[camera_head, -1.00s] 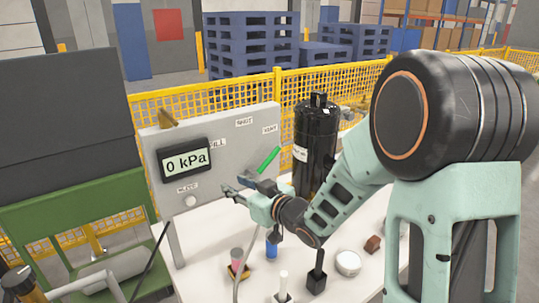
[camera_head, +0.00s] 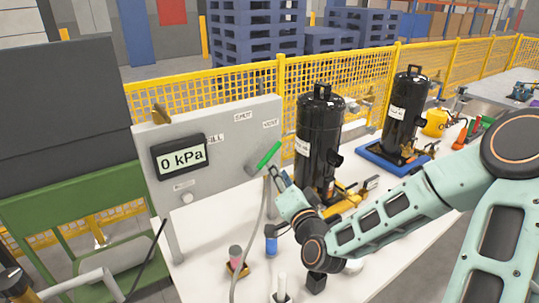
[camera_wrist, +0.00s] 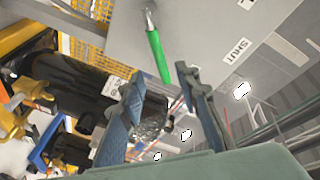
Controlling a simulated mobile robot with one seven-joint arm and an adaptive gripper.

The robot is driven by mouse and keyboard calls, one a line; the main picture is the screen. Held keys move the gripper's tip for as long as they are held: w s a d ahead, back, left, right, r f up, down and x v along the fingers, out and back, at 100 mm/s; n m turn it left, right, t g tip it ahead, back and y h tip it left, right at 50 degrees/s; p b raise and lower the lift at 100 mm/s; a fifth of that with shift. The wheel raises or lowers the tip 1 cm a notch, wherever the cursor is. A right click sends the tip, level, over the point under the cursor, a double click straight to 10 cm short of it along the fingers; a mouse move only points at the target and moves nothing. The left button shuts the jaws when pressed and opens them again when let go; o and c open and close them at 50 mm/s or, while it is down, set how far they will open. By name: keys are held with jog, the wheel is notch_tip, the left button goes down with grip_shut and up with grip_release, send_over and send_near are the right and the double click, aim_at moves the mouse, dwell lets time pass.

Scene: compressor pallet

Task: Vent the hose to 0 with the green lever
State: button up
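The grey panel (camera_head: 225,160) carries a display (camera_head: 181,158) that reads 0 kPa. The green lever (camera_head: 269,156) is tilted up and to the right, toward the label at the panel's upper right, which appears to read VENT. A hose (camera_head: 263,208) hangs below the lever. My gripper (camera_head: 276,174) is just below and right of the lever. In the wrist view my gripper (camera_wrist: 160,80) is open and empty, its two fingers apart. The lever (camera_wrist: 158,54) shows beyond the fingertips, not between them; whether it touches a finger I cannot tell.
Two black cylinders, one near (camera_head: 316,140) and one farther off (camera_head: 405,115), stand right of the panel. A blue item (camera_head: 271,246), a red-topped item (camera_head: 236,258) and a white post (camera_head: 282,285) stand on the white table (camera_head: 205,262). A yellow mesh fence (camera_head: 350,85) runs behind.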

aim_at(270, 157)
jog(key=p+x, duration=0.1)
jog(key=x, duration=0.9)
jog(key=shift+s, duration=0.1)
grip_shut()
